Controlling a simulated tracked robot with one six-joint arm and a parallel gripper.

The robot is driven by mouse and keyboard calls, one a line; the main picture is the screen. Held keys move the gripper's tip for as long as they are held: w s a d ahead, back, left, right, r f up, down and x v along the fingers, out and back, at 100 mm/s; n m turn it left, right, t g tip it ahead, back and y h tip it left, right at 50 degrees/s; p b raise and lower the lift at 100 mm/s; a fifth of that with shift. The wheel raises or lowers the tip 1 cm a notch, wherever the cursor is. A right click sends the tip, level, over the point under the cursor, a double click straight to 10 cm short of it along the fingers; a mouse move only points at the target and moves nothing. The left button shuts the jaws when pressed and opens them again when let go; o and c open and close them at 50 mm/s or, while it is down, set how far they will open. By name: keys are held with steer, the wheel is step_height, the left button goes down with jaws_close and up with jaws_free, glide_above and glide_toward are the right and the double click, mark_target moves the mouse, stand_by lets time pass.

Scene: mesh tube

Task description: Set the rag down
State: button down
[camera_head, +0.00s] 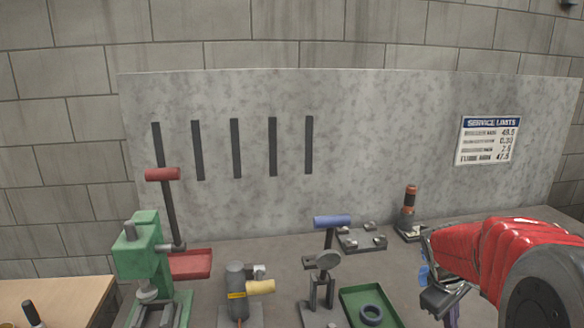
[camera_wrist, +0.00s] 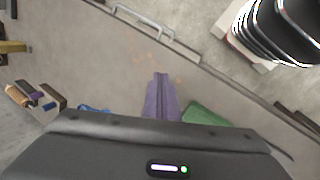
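The rag looks like a purple folded cloth; a small part of it shows below my gripper (camera_head: 440,298) in the head view. In the wrist view the rag (camera_wrist: 160,98) sticks out past the dark gripper body as a narrow purple strip. My gripper is at the lower right of the head view, above the bench and right of the green tray. It appears shut on the rag, though its fingertips are hidden in the wrist view. Whether the rag touches the bench cannot be told.
A green tray (camera_head: 348,297) holds a dark ring (camera_head: 371,314). A blue-handled press (camera_head: 325,275), a grey tool with a yellow handle (camera_head: 238,290) and a green press (camera_head: 140,250) stand leftward.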

steer(key=s+a+r+m+t+y, duration=0.2)
steer(key=s+a+r, duration=0.2)
steer(key=s+a, duration=0.5)
steer(key=s+a+r+m+t+y, duration=0.1)
steer(key=s+a+r+m+t, duration=0.1)
steer(key=s+a+r, duration=0.3)
steer(key=s+a+m, duration=0.1)
steer(key=s+a, duration=0.3)
steer(key=a, duration=0.4)
steer(key=shift+s+a+r+y, duration=0.15)
steer(key=shift+a+y, duration=0.1)
steer(key=shift+y, duration=0.15)
